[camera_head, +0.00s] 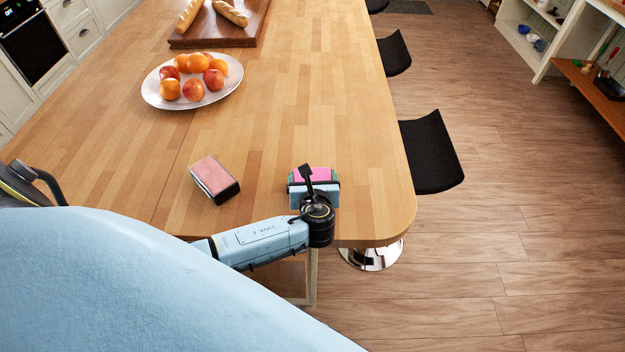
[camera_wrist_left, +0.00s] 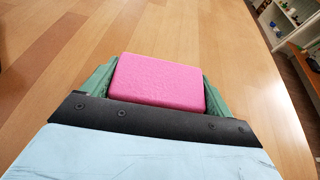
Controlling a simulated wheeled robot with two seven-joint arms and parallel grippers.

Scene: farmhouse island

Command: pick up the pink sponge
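The pink sponge (camera_head: 312,175) is at the rounded near end of the wooden island top. My left gripper (camera_head: 314,183) reaches it from the near side. In the left wrist view the pink sponge (camera_wrist_left: 160,80) fills the space between the two green fingers (camera_wrist_left: 158,86), with no clear gap at either side, so the gripper looks shut on it. Whether the sponge is resting on the wood or lifted cannot be told. My right gripper is not in view.
A second sponge, salmon-topped with a dark layer (camera_head: 214,177), lies to the left of my gripper. A white platter (camera_head: 229,83) of fruit and a board (camera_head: 237,38) with bread stand farther back. Black stools (camera_head: 430,150) line the right edge. The wood between is clear.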

